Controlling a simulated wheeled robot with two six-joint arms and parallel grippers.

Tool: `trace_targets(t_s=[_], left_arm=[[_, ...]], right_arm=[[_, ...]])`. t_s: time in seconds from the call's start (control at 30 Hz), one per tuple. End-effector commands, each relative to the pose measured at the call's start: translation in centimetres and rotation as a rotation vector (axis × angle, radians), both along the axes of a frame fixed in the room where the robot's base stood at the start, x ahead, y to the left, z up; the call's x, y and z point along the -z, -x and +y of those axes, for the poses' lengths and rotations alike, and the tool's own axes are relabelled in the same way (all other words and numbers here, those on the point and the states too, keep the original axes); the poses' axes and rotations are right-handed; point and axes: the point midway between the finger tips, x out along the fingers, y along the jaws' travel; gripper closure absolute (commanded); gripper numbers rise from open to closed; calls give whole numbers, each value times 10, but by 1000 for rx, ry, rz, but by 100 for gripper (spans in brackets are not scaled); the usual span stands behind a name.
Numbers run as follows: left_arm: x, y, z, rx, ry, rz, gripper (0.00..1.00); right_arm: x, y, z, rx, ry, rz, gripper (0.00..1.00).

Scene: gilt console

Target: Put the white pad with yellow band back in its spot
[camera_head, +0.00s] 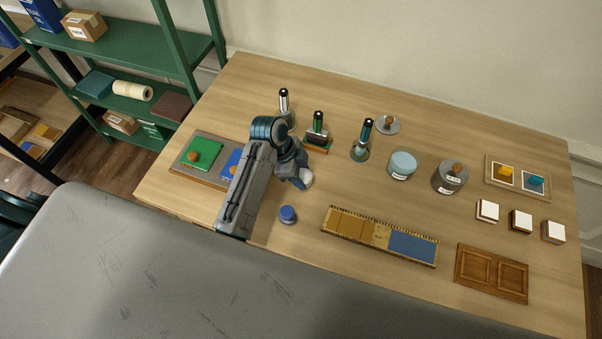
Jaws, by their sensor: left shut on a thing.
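My left gripper (300,180) is low over the middle-left of the wooden table, shut on a small whitish rounded thing (307,177). It looks like the white pad, but the fingers hide much of it and I cannot make out a yellow band. I cannot tell whether it touches the table. A grey tray (178,172) at the left holds a green square (207,147) with an orange knob and a blue square (231,163); my left arm covers its right part. My right gripper is not in view.
A blue-capped jar (288,214) stands just in front of my gripper. Upright tools (361,140) stand behind and to the right. A patterned strip (372,234), a light blue tub (402,165), a grey canister (450,177) and white-topped blocks (487,211) lie farther right.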

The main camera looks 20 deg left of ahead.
Motion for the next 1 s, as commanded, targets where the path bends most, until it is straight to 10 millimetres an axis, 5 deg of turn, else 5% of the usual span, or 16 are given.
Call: trace_targets(t_s=[0.17, 0.53, 0.57, 0.67, 1.0], left_arm=[[18, 0, 0, 0, 0, 0, 71], [23, 0, 0, 0, 0, -1, 71], [23, 0, 0, 0, 0, -1, 49], [23, 0, 0, 0, 0, -1, 31], [18, -1, 0, 0, 0, -2, 31]], right_arm=[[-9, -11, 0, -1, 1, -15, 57], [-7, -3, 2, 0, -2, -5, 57], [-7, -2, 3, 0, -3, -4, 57], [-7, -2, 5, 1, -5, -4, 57], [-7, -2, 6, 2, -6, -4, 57]])
